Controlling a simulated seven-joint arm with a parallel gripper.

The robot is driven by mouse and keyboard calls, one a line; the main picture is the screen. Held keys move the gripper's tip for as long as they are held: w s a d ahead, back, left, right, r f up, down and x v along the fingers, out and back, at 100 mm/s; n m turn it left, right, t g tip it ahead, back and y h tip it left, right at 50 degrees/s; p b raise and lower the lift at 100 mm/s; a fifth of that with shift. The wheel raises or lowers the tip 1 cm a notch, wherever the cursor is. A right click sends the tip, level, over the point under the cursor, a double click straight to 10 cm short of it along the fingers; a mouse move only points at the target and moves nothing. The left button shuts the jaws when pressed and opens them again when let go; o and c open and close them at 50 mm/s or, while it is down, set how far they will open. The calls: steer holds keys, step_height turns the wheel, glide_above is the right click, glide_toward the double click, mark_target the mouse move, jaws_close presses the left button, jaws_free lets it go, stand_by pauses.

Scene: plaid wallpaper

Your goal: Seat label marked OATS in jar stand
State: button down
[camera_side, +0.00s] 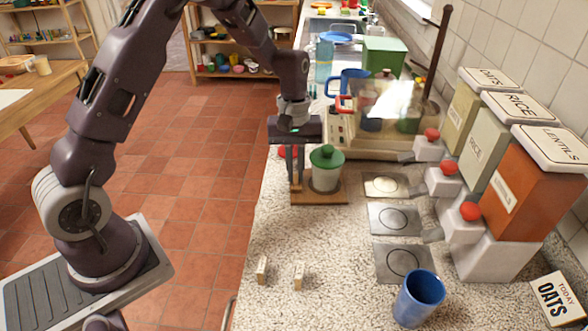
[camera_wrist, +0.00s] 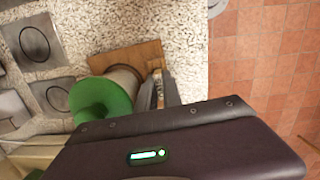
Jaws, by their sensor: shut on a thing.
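My gripper (camera_side: 295,180) points down at the left end of the wooden jar stand (camera_side: 325,198), beside the glass jar (camera_side: 325,180) with a green lid (camera_side: 326,156). In the wrist view, my gripper (camera_wrist: 161,92) is shut on a small pale label (camera_wrist: 157,88), right beside the jar and over the stand (camera_wrist: 140,55). The label's marking cannot be read, and the fingers hide whether it touches the stand's slot. Two other small labels stand apart on the counter, one on the left (camera_side: 262,269) and one on the right (camera_side: 298,276); their markings are too small to read.
Dispensers for oats (camera_side: 462,118), rice (camera_side: 487,140) and lentils (camera_side: 530,185) line the right wall, with square plates before them. A card reading TODAY OATS (camera_side: 560,298) and a blue cup (camera_side: 418,298) stand at front right. Free counter lies in front of the stand.

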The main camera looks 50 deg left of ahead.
mark_target(295, 164)
steer(key=c, duration=1.5)
jaws_free()
steer(key=shift+s+f, duration=0.3)
steer(key=shift+f, duration=0.55)
steer(key=r, duration=0.4)
steer(key=w+r, duration=0.1)
steer(key=r, duration=0.3)
steer(key=a+r, duration=0.1)
steer(key=r, duration=0.3)
steer(key=shift+w, duration=0.25)
steer(key=s+d+r+m+t, duration=0.2)
steer(key=s+r+m, duration=0.3)
steer(key=s, duration=0.4)
steer(key=s+d+r+m+t, duration=0.2)
steer(key=s+d+r, duration=0.1)
steer(key=s+r, duration=0.55)
steer(key=s+f+m+t+y, duration=0.1)
steer(key=s+f+m+t, duration=0.1)
steer(key=s, duration=0.6)
steer(key=shift+s+d+f+m, duration=0.2)
steer(key=shift+f+m, duration=0.3)
steer(key=shift+f, duration=0.3)
